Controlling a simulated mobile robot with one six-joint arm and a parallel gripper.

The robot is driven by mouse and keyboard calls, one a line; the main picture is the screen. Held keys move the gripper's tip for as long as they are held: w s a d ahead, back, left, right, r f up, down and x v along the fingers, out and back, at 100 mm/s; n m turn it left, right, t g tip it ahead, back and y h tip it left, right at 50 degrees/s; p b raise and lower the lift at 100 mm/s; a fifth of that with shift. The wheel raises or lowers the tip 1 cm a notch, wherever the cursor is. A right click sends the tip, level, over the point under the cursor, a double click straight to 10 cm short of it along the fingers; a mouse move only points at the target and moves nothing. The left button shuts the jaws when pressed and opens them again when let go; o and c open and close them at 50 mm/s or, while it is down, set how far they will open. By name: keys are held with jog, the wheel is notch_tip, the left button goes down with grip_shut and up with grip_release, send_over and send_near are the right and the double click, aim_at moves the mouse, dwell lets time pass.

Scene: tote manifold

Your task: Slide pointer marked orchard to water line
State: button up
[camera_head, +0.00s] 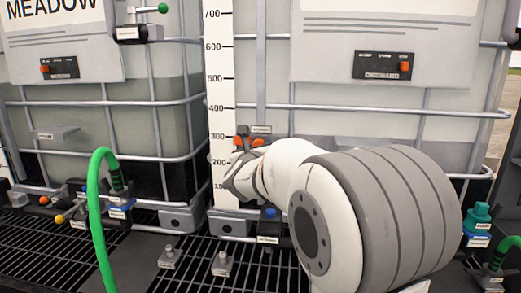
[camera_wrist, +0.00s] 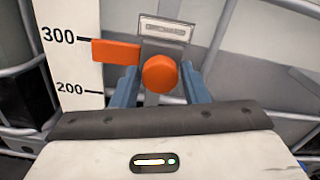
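An orange pointer (camera_wrist: 115,51) lies across the white scale (camera_wrist: 72,55) a little below the 300 mark in the wrist view. Its round orange knob (camera_wrist: 160,72) stands between the two bluish fingers of my gripper (camera_wrist: 160,84). The fingers are close to both sides of the knob; whether they press on it is unclear. A small plate (camera_wrist: 163,30) above the knob has unreadable text. In the head view the orange pointer (camera_head: 238,141) shows just above my gripper (camera_head: 235,172). The right tote (camera_head: 350,122) has a grey liquid edge near the pointer's height.
The left tote (camera_head: 150,110), marked MEADOW, holds liquid to a higher level. Metal cage bars surround both totes. A green hose (camera_head: 95,205) and valves stand low at left. My arm covers much of the right tote's lower front.

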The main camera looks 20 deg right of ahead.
jog(key=shift+o, duration=1.4)
jog(key=shift+s, duration=0.1)
jog(key=b+v, duration=0.1)
jog(key=v, duration=0.6)
jog(key=shift+s+a, duration=0.15)
jog(key=shift+s, duration=0.2)
